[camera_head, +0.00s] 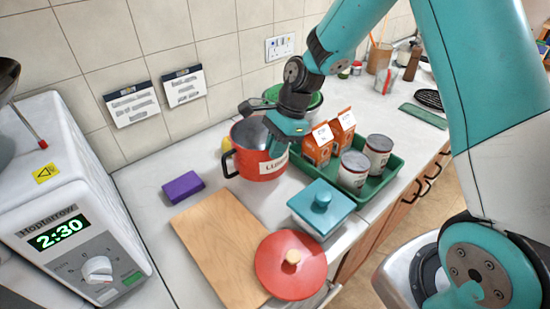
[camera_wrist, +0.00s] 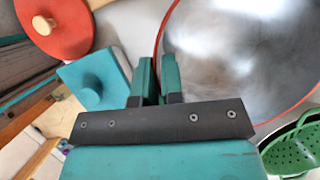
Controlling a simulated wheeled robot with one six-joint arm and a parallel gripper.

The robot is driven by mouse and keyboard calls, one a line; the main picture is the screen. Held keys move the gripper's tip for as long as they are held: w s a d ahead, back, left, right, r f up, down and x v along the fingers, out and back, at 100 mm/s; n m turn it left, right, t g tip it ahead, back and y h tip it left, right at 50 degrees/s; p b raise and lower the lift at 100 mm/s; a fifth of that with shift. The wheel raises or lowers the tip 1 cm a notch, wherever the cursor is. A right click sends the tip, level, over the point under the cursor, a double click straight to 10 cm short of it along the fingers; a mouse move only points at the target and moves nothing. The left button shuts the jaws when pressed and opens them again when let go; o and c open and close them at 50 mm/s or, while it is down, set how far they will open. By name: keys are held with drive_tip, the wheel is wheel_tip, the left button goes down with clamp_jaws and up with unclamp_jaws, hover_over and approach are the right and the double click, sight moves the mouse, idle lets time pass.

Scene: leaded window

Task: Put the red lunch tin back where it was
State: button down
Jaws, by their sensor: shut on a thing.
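The red lunch tin (camera_head: 257,166) is a round, open red pot with a black side handle and a white label starting with "L". It stands upright at the middle of the counter; I cannot tell whether it is slightly raised. My gripper (camera_head: 282,133) is shut on the tin's rim on its right side. In the wrist view, the gripper fingers (camera_wrist: 158,75) are at the red rim, and the tin's grey inside (camera_wrist: 235,55) looks empty. The fingertips are partly hidden. A round red lid (camera_head: 291,275) with a wooden knob lies apart, at the front.
A green tray (camera_head: 383,183) with cartons and cans is right of the tin. A green colander (camera_head: 270,95) is behind. A teal square lidded thing (camera_head: 322,212), a wooden board (camera_head: 215,240) and a purple block (camera_head: 182,187) are nearby. A microwave (camera_head: 75,210) stands left.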

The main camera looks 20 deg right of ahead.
sight(275, 164)
drive_tip(key=shift+f+p, duration=0.35)
drive_tip(key=shift+f, duration=1.7)
drive_tip(key=shift+f, duration=0.35)
drive_tip(key=c, duration=1.2)
unclamp_jaws()
drive_tip(key=shift+c, duration=0.2)
